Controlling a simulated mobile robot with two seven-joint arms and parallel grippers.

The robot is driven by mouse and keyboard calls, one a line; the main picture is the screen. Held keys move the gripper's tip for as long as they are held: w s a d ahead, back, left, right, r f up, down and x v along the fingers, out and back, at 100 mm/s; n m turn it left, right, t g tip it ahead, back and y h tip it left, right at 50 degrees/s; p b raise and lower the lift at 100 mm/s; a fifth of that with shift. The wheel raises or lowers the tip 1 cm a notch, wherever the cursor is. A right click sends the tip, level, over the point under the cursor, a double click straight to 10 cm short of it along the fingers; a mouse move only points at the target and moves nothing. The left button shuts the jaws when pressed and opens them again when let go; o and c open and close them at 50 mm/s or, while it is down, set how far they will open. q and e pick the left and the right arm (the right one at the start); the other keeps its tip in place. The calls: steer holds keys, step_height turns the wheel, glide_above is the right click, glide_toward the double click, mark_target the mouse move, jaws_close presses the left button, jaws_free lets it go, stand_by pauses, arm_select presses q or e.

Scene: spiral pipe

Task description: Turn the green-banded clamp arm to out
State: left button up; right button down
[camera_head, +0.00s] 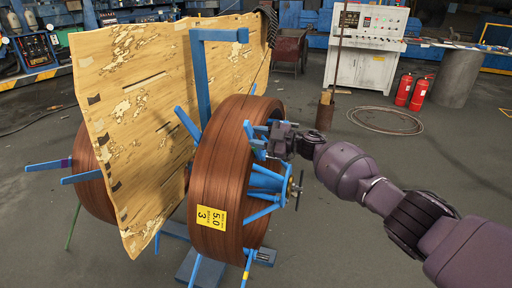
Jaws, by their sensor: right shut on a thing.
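A large brown coil (216,190) with a yellow label stands upright on a reel with blue clamp arms. My right gripper (272,139) is at the right face of this coil, near its upper edge. It is shut on a blue clamp arm (258,144), and the jaws partly hide that arm. I cannot make out a green band there. Another blue arm (187,123) sticks out on the coil's left side. A lower arm (247,268) carries a yellow band. A thin greenish arm (73,226) hangs beside the rear coil. My left gripper is not in view.
A tan worn board (150,110) stands between the front coil and a rear coil (92,180). A blue post (203,80) rises above the front coil. The reel hub (292,188) projects to the right below my arm. Red extinguishers (412,92) stand farther back.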

steer(key=shift+w+d+r+m, duration=0.2)
steer(key=shift+w+r+m, duration=0.2)
steer(key=shift+w+r, duration=0.1)
steer(key=c, duration=0.8)
jaws_free()
steer(key=shift+w+f, duration=0.1)
steer(key=shift+w, duration=0.05)
steer(key=v, duration=1.1)
steer(key=shift+a, duration=0.1)
